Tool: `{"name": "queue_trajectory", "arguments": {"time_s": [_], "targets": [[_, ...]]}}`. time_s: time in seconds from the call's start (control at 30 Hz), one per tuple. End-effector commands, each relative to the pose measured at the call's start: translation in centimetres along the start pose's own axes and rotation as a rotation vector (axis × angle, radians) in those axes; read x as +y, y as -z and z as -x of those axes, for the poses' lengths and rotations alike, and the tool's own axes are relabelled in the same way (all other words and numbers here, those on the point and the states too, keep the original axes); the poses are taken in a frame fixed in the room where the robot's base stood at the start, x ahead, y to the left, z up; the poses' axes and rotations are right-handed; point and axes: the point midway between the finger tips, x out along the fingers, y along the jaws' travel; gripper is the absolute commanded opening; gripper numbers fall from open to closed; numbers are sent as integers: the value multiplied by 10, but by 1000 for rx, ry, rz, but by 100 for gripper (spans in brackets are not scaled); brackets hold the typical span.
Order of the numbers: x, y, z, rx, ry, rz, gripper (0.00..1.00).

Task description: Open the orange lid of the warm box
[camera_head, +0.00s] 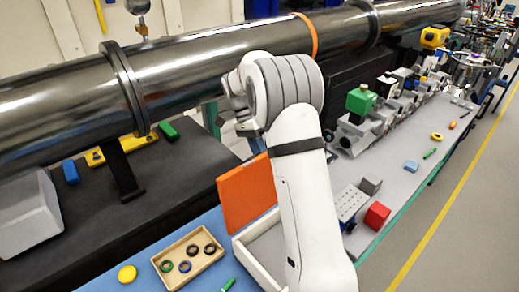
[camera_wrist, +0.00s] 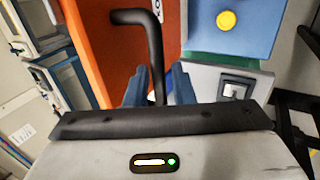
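The orange lid (camera_head: 245,192) of the warm box stands raised and steeply tilted at the box's back left in the head view. The white box (camera_head: 243,260) shows only its left rim and part of its inside; my arm hides the rest. In the wrist view the orange lid (camera_wrist: 108,45) fills the upper left, with a black bent handle (camera_wrist: 155,50) on it. My gripper (camera_wrist: 157,85) is open, its two blue fingers apart on either side of the handle's bar. Gaps show beside the bar. The head view mostly hides my gripper behind the arm.
A wooden tray (camera_head: 211,262) with several dark rings and a yellow disc (camera_head: 127,274) lie on the blue mat left of the box. A large steel pipe (camera_head: 200,68) runs behind my arm. A red cube (camera_head: 377,215) and metal blocks stand on the bench at right.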

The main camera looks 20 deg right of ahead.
Motion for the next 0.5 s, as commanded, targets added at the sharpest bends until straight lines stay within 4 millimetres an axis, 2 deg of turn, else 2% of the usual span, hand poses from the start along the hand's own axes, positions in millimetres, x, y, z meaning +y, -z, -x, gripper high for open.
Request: {"name": "queue_trajectory", "arguments": {"time_s": [0.13, 0.37, 0.5], "targets": [[1, 1, 3, 2, 4, -2, 34], [1, 2, 5, 4, 7, -3, 34], [0, 2, 14, 5, 9, -4, 34]]}}
